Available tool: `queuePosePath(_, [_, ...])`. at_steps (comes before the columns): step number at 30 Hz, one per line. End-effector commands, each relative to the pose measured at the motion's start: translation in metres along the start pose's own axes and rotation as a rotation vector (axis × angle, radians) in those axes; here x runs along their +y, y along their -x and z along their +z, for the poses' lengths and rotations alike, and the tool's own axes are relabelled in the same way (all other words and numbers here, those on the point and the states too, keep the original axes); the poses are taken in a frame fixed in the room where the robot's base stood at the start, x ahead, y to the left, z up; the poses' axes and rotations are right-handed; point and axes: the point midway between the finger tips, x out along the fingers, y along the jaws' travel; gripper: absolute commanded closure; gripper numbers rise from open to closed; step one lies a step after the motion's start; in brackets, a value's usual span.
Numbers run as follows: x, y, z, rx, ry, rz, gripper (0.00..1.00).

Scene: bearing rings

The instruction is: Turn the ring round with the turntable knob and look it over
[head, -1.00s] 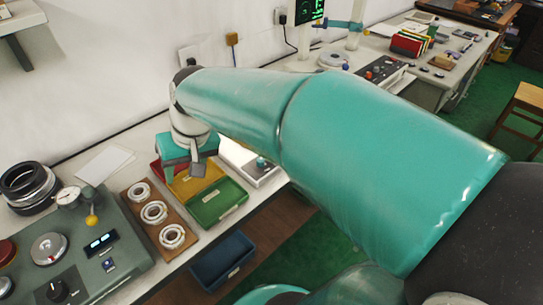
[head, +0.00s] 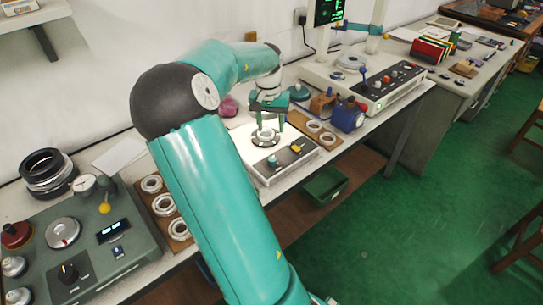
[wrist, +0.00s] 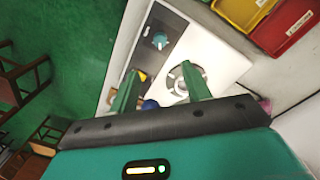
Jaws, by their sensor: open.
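A pale metal ring (head: 264,136) lies on a turntable on the bright top of the light box (head: 245,147). It also shows in the wrist view (wrist: 187,76), beside the right finger. A teal knob (head: 273,161) and a yellow knob (head: 296,148) sit on the box's dark front strip. The teal knob (wrist: 159,40) is clear of my fingers in the wrist view. My gripper (head: 267,125) is open and empty above the ring, with its fingers pointing down. In the wrist view my gripper (wrist: 160,68) has its fingers spread wide. I cannot tell whether a finger touches the ring.
A wooden tray of rings (head: 166,207) and a grey gauge console (head: 90,245) are at the left. A second ring tray (head: 327,135) and a blue device (head: 347,115) stand close right of the light box. Red and yellow bins (wrist: 285,22) show in the wrist view.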

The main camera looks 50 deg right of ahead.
Motion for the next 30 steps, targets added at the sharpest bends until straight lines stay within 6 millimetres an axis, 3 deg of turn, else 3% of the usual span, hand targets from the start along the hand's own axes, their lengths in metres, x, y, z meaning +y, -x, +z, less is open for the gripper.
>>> queuePosePath(5, [0.0, -0.023, 0.001, -0.004, 0.0, 0.002, 0.52])
queuePosePath(21, [-0.001, -0.122, 0.001, -0.002, 0.003, 0.002, 0.52])
queuePosePath(30, [-0.002, -0.135, 0.001, 0.001, 0.004, -0.001, 0.52])
